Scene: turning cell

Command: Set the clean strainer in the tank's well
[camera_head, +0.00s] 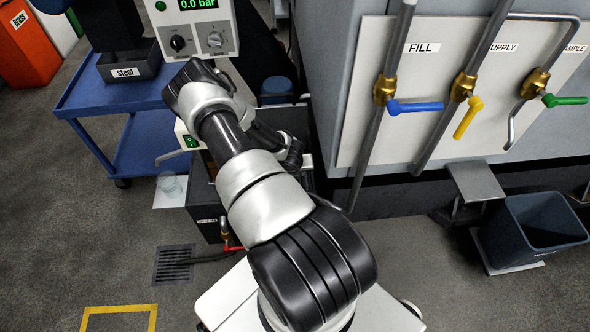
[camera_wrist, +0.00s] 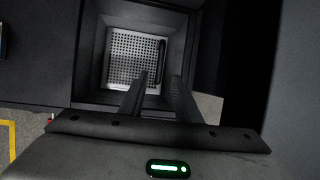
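In the wrist view, a light square strainer (camera_wrist: 122,62) with many small holes lies inside a dark square well (camera_wrist: 88,78). A dark bar handle (camera_wrist: 162,50) stands along its right side. The mesh looks pale and clear of debris. I cannot tell how deep or how level it sits. My gripper (camera_wrist: 160,76) is over the near right part of the well. Its two fingers are apart, with an empty gap between them, and the handle is just beyond the tips. In the head view my arm hides the gripper, the strainer and most of the tank.
A blue cart (camera_head: 145,140) with a bin labelled Steel (camera_head: 125,72) stands at the left. A panel (camera_head: 366,60) with blue, yellow and green valve handles is at the right. A dark bin (camera_head: 512,232) stands below it. A clear beaker (camera_head: 170,186) is left of my arm.

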